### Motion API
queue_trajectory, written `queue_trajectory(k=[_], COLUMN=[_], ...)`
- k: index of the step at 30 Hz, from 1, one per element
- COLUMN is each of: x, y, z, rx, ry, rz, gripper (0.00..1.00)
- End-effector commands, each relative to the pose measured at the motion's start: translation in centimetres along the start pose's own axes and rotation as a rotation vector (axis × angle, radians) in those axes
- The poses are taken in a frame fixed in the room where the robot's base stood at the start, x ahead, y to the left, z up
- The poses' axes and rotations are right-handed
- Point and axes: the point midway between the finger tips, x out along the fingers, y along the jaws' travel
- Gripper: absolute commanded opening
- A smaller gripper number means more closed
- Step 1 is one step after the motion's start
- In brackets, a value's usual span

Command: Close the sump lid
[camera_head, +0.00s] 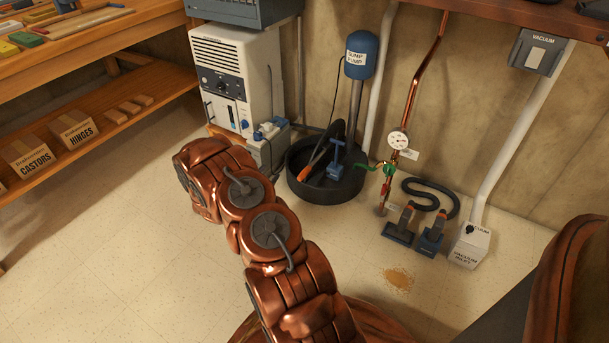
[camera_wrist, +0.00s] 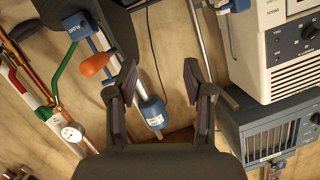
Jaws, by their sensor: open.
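The sump is a round black basin (camera_head: 325,185) on the floor by the wall, at the centre right of the head view. A dark curved piece with an orange grip (camera_head: 312,160) slants up from it; I cannot tell clearly whether this is the lid. The orange grip also shows in the wrist view (camera_wrist: 95,65), beside the dark basin at the upper left. The blue sump pump (camera_head: 361,55) stands on a pipe behind. My gripper (camera_wrist: 158,82) is open and empty in the wrist view, its fingers apart from the orange grip. My arm hides it in the head view.
A white machine (camera_head: 232,75) stands left of the basin. A copper pipe with a gauge (camera_head: 398,139) and green lever (camera_head: 378,167) stands close on the right. Vacuum heads (camera_head: 399,229) and the vacuum inlet (camera_head: 470,245) are farther right. The floor in front is mostly clear.

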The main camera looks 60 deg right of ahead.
Motion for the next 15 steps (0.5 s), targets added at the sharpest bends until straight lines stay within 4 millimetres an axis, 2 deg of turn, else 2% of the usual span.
queue_trajectory(k=[1, 6, 10, 15], x=[0.7, 1.6, 1.6, 1.8], y=[1.9, 6.3, 8.5, 9.7], z=[0.4, -0.1, -0.3, -0.6], rx=[-0.003, -0.007, -0.018, -0.021], ry=[0.044, 0.193, 0.262, 0.300], rz=[0.023, 0.074, 0.098, 0.112], gripper=[0.52, 0.52, 0.52, 0.52])
